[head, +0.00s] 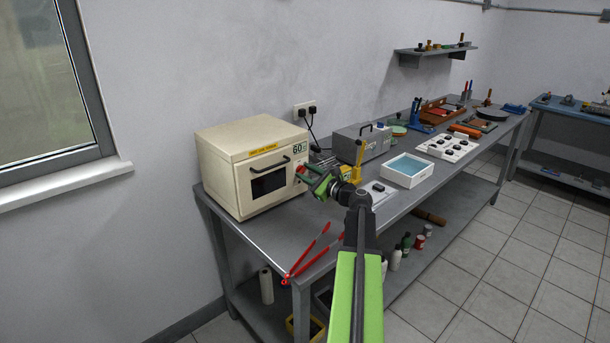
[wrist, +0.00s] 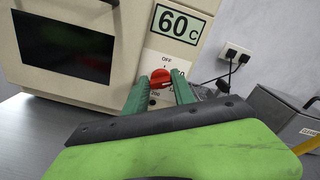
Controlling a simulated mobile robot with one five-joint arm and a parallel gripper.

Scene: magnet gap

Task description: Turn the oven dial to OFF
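The cream oven (head: 222,160) stands on the near left end of the bench, its front with dark window and black handle turned right. The wrist view shows the oven front (wrist: 120,20) close up, with a "60 C" display (wrist: 178,22). Below the display is the red dial (wrist: 161,77) on a white panel, with "OFF" printed above it. My gripper (wrist: 160,84) has its two green fingers apart, one on each side of the dial. Contact with the dial is not clear. In the head view my gripper (head: 306,177) is at the oven's right front, largely covering the dial.
Red-handled tongs (head: 308,256) lie on the bench's front corner below my arm. A grey instrument box (head: 360,143) and a yellow stand (head: 358,163) are right of the oven. A white tray with blue inside (head: 407,181) stands further right. A wall socket (head: 304,110) with cables is behind.

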